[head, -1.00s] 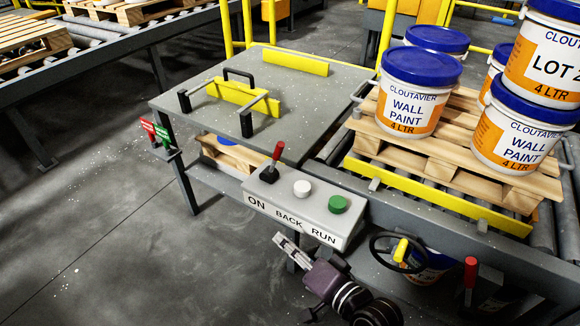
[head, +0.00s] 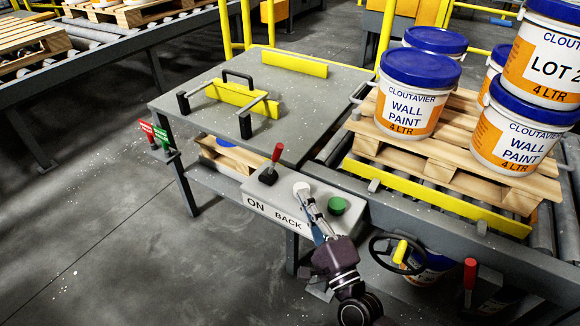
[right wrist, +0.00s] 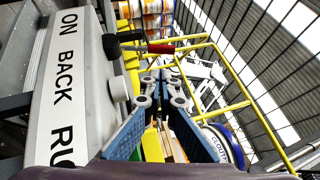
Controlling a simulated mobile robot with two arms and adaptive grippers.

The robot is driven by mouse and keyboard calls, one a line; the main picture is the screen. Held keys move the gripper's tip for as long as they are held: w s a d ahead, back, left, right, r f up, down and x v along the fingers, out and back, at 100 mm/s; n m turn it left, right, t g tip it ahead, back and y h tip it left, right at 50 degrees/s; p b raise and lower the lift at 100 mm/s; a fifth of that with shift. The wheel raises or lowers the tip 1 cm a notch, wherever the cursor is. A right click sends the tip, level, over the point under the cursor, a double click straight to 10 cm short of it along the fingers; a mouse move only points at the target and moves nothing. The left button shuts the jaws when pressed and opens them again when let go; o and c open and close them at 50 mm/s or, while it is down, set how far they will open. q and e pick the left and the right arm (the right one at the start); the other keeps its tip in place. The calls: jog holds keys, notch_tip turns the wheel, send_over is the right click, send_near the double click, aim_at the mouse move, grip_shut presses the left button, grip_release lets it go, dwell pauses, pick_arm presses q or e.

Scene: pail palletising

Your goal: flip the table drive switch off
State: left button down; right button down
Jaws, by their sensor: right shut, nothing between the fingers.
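The drive switch is a red-handled lever (head: 277,153) on a black base, above the word ON on a grey control box (head: 252,190). The handle stands up, leaning slightly right. In the right wrist view the red lever (right wrist: 158,48) points out from the box, beyond the fingertips. My right gripper (head: 305,192) is shut and empty, over the box front by the white button (head: 299,187); I cannot tell if it touches. It also shows in the right wrist view (right wrist: 163,82). It hides the RUN label in the head view. My left gripper is not in view.
A green button (head: 338,205) is right of the gripper. A handwheel (head: 378,262) and another red lever (head: 470,272) are at lower right. The grey table (head: 300,100) has black handles. Paint pails (head: 408,110) stand on a wooden pallet (head: 440,158) at right.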

aim_at(274, 165)
jog(key=x, duration=0.8)
jog(key=shift+w+r, duration=0.1)
jog(key=shift+w, duration=0.1)
jog(key=shift+x, duration=0.8)
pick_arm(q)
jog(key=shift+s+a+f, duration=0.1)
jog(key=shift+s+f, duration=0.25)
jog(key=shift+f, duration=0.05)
pick_arm(e)
jog(key=shift+a, duration=0.1)
